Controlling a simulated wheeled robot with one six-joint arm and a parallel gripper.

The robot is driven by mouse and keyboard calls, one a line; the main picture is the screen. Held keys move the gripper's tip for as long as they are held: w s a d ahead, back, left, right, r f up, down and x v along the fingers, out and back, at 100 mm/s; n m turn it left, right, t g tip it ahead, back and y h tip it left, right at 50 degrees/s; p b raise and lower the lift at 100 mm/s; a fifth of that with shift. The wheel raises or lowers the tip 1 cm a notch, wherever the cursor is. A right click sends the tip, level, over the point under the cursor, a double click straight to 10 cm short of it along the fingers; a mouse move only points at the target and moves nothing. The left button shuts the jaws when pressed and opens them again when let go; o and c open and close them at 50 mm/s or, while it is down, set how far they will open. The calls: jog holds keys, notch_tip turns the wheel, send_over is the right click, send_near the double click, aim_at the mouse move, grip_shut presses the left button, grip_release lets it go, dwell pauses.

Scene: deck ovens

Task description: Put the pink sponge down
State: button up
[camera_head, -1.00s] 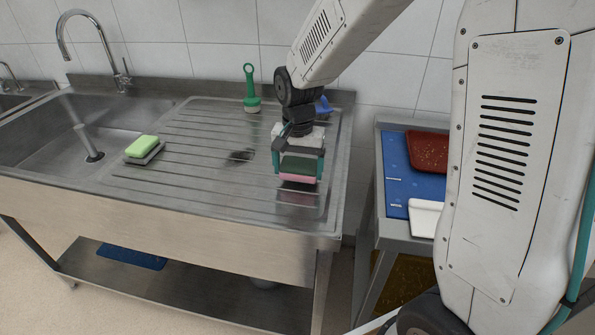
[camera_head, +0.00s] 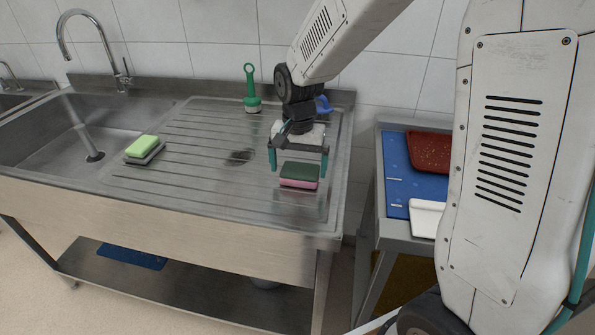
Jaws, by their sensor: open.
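The pink sponge (camera_head: 299,183), with a dark green top layer, lies flat on the ribbed steel drainboard (camera_head: 212,160), near its right front. My gripper (camera_head: 298,168) is open and points down over the sponge. Its teal fingers stand apart from each other, one toward each end of the sponge. A gap shows between the left finger and the sponge. Whether the right finger touches the sponge, I cannot tell.
A green sponge (camera_head: 142,146) lies on a grey holder near the sink basin (camera_head: 70,140). A green-handled brush (camera_head: 251,90) and a blue item (camera_head: 323,105) stand behind my gripper. At right, a side table holds a blue mat (camera_head: 397,165), a red tray (camera_head: 430,150) and a white container (camera_head: 427,218).

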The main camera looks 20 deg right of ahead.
aim_at(298, 174)
notch_tip(298, 174, up, 10)
jog(key=s+d+r+n, duration=0.1)
jog(key=s+n, duration=0.1)
jog(key=s, duration=0.6)
jog(key=s+d+r+n, duration=0.1)
jog(key=s+n, duration=0.1)
jog(key=s, duration=0.7)
jog(key=s+d+r+n+t, duration=0.1)
jog(key=s+d+r+n, duration=0.1)
jog(key=s, duration=0.7)
jog(key=shift+s+n, duration=0.25)
jog(key=shift+n, duration=0.15)
